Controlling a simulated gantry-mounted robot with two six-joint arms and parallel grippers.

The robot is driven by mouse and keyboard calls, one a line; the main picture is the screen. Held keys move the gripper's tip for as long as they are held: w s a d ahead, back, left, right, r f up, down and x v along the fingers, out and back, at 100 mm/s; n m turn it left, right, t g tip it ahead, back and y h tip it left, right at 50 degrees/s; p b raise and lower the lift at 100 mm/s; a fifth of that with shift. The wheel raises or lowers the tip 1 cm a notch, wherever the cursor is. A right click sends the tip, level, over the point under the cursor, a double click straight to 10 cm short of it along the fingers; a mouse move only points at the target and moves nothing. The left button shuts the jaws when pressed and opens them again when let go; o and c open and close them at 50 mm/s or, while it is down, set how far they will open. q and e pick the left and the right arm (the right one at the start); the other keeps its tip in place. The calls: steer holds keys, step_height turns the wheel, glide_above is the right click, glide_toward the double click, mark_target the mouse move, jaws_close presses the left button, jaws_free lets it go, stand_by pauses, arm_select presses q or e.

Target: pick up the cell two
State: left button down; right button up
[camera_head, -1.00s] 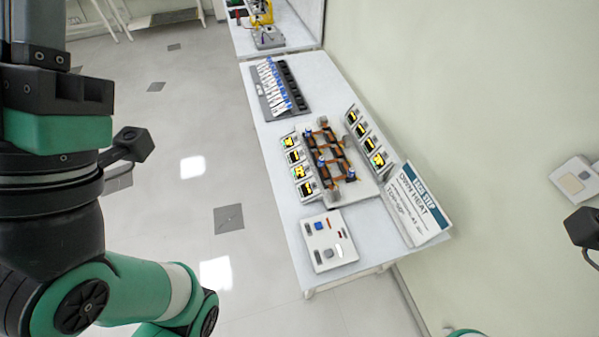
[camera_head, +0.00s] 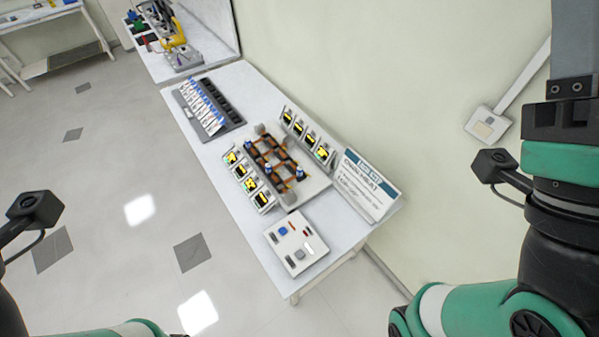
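A grey tray (camera_head: 232,121) on the white table holds a row of white and blue cells (camera_head: 203,103), with a row of dark slots along its right side. I cannot tell which of them is cell two. Black and orange chassis parts (camera_head: 278,160) stand on a plate in the table's middle, between two rows of small modules with yellow displays. My arms show at the left and right edges, well apart from the table. Neither gripper's fingers are in view.
A control panel (camera_head: 297,243) with buttons lies at the table's front. A sign (camera_head: 364,187) stands at its right edge near the wall. A yellow device (camera_head: 178,50) stands on another table behind. The floor at left is clear.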

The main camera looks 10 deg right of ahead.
arm_select(q)
steer(key=c, duration=1.5)
jaws_free()
steer(key=shift+c, duration=0.2)
steer(key=o, duration=1.1)
